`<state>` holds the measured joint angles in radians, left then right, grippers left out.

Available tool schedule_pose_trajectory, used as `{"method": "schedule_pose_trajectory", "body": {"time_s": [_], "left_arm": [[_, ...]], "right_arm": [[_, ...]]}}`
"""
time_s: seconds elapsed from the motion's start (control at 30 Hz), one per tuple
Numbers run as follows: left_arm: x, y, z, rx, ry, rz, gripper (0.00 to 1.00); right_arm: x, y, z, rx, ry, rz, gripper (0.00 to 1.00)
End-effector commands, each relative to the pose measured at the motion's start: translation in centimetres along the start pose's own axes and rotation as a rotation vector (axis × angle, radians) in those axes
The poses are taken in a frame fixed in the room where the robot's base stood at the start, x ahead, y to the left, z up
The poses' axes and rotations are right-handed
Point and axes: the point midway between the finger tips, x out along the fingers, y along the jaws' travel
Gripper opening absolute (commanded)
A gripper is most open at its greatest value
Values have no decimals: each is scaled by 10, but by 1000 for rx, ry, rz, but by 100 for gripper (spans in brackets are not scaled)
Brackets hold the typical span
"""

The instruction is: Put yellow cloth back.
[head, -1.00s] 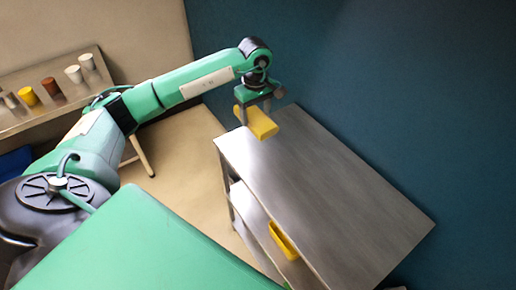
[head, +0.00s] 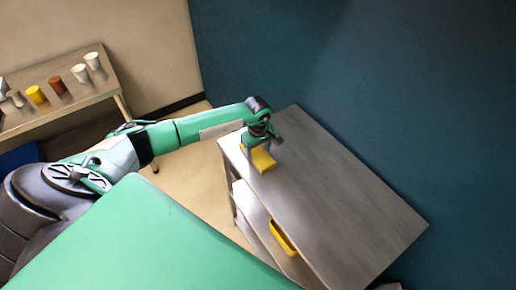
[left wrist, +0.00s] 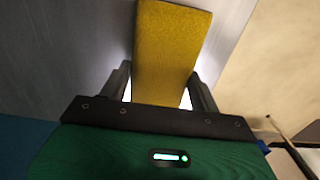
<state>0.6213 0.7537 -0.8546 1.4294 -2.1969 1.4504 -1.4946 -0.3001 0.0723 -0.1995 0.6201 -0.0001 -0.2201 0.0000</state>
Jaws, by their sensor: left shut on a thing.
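The yellow cloth (head: 263,160) is a folded, block-like piece at the far left corner of the metal table (head: 330,200). My left gripper (head: 258,146) is above that corner, pointing down, and is shut on the cloth. In the left wrist view the cloth (left wrist: 172,50) sits between the two dark fingers (left wrist: 160,92) and extends beyond them over the grey tabletop. I cannot tell whether its lower end touches the tabletop. My right gripper is in neither view.
A yellow container (head: 283,238) sits on the table's lower shelf. A side table (head: 75,98) at the left holds several cups, including a yellow cup (head: 37,94) and a brown cup (head: 57,85). Most of the metal tabletop is clear. A dark teal wall stands behind it.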

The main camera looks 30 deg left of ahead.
Motion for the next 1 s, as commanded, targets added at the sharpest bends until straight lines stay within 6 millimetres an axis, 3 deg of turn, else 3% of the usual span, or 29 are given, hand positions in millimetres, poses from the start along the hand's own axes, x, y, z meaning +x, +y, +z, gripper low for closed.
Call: {"method": "schedule_pose_trajectory", "body": {"time_s": [0.3, 0.33, 0.4, 0.43, 0.83, 1.0], "left_arm": [[4, 1, 0, 1, 0, 1, 45], [2, 0, 0, 1, 0, 1, 69], [1, 0, 0, 1, 0, 1, 83], [1, 0, 0, 1, 0, 1, 85], [-5, 1, -1, 1, 1, 3, 85], [-35, 2, -1, 2, 3, 6, 85]], "right_arm": [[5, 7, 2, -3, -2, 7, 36], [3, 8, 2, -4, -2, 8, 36], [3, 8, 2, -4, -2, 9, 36], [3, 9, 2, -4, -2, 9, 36], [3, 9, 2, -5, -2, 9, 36], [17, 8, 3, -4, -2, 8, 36]]}}
